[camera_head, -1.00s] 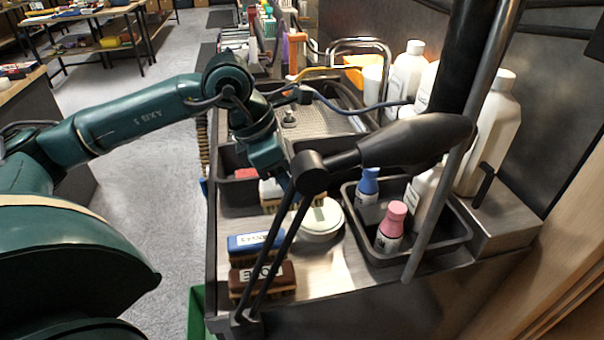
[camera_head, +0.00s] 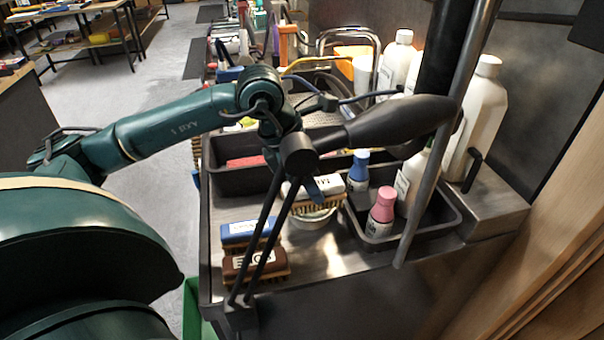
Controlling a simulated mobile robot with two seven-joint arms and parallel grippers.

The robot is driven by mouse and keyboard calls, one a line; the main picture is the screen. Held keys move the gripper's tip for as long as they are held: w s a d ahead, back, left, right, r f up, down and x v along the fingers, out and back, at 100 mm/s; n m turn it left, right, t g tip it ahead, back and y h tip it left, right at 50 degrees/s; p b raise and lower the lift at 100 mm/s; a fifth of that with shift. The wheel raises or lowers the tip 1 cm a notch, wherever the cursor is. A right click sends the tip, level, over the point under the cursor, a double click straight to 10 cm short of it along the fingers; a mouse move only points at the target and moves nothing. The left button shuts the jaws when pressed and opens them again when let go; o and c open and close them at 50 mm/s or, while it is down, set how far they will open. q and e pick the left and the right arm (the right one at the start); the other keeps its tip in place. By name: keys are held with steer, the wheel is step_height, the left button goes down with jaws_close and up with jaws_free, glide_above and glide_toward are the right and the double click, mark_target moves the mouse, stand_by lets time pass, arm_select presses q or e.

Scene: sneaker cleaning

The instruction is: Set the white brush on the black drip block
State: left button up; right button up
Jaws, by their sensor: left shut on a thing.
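The white brush (camera_head: 298,193), with pale bristles facing down, is in my left gripper (camera_head: 322,187). The gripper is shut on its upper body, and the brush is above the round pale tin (camera_head: 312,222), partly covering it. I cannot tell whether the brush touches the tin. A dark lamp-like arm passes in front of the brush and part of my arm. I cannot make out a black drip block with certainty. My right gripper is not in view.
A blue brush (camera_head: 240,231) and a brown brush (camera_head: 240,265) lie at the front left of the bench. A black tray (camera_head: 402,240) at right holds blue-capped and pink-capped bottles. A long black bin (camera_head: 228,184) lies behind. Tall white bottles (camera_head: 483,120) stand at right.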

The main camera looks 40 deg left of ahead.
arm_select(q)
steer(key=shift+w+d, duration=0.95)
steer(key=shift+w, duration=0.15)
steer(key=shift+w+d+f, duration=0.15)
steer(key=shift+w+d, duration=1.05)
steer(key=shift+w, duration=0.2)
steer(key=shift+w+d+f, duration=0.1)
steer(key=shift+w+d, duration=1.05)
steer(key=shift+w, duration=0.2)
steer(key=shift+f, duration=0.5)
steer(key=o, duration=1.1)
steer(key=b+v, duration=0.1)
steer(key=v, duration=1.2)
steer(key=shift+a+b, duration=0.1)
steer(key=shift+b, duration=0.25)
